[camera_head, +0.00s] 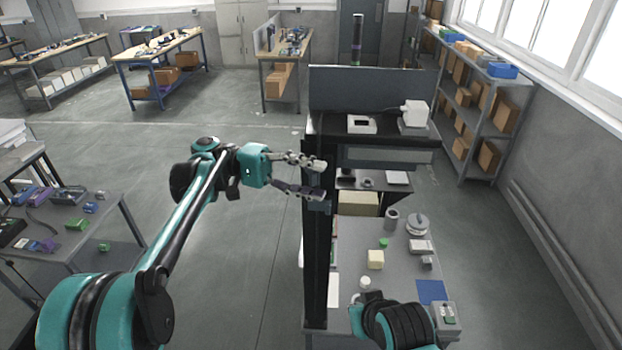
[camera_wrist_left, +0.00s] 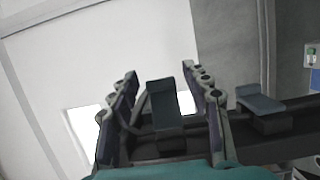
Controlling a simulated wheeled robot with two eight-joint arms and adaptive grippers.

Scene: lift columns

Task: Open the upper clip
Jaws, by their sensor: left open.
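A dark upright post (camera_head: 316,265) of the lift column stands right of my left arm. My left gripper (camera_head: 322,180) is at the upper part of this post, with its fingers apart, one above the other. In the left wrist view, a dark grey clip (camera_wrist_left: 165,105) stands between the spread fingers of the gripper (camera_wrist_left: 170,98); contact cannot be told. I take it for the upper clip. A second, similar clip (camera_wrist_left: 262,108) is right of the fingers. It appears just below the lower finger in the head view (camera_head: 318,207). My right gripper cannot be made out.
A grey bench (camera_head: 400,275) right of the post holds small parts and a blue mat (camera_head: 431,291). A shelf above carries a white device (camera_head: 414,113). My right arm is low over the bench front. Floor left of the post is clear.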

